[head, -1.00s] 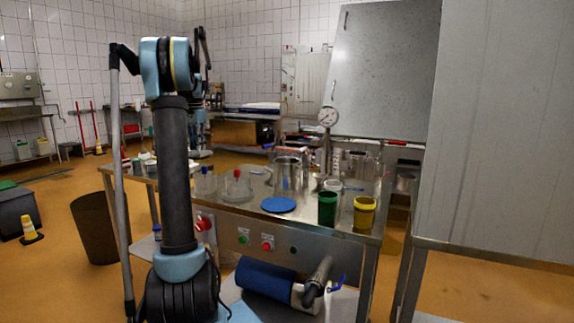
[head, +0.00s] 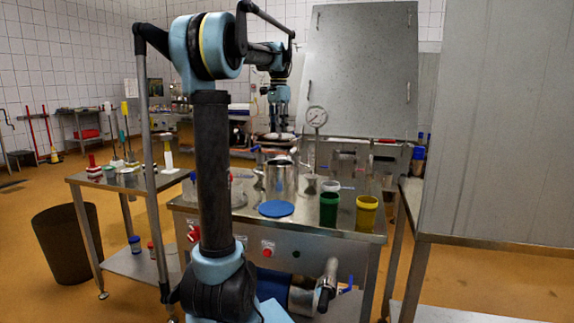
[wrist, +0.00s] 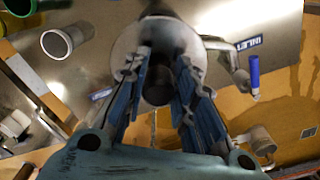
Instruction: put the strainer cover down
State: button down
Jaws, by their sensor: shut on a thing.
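My gripper (head: 278,122) is above the tall metal pot (head: 281,181) on the steel table, in the head view. It is shut on the strainer cover, seen as a pale, flat disc (head: 277,137) just under the fingers. In the wrist view, the blue fingers of my gripper (wrist: 163,72) flank a dark round grip at the middle of the round grey cover (wrist: 127,45). The cover appears apart from the pot in the head view. The cover hides most of what lies beneath it in the wrist view.
A blue disc (head: 276,208) lies in front of the pot. Green (head: 329,210) and yellow (head: 366,214) cups stand to its right, and a pressure gauge (head: 316,117) rises behind. A side table (head: 122,183) with small items stands left. A tall grey cabinet (head: 500,130) bounds the right.

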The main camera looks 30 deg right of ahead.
notch_tip(320, 180, down, 10)
jog(key=shift+r, duration=0.15)
dwell(0.4)
jog(key=shift+f, duration=0.25)
jog(key=c, duration=1.3)
grip_release()
jog(key=shift+c, duration=0.2)
jog(key=shift+r, duration=0.1)
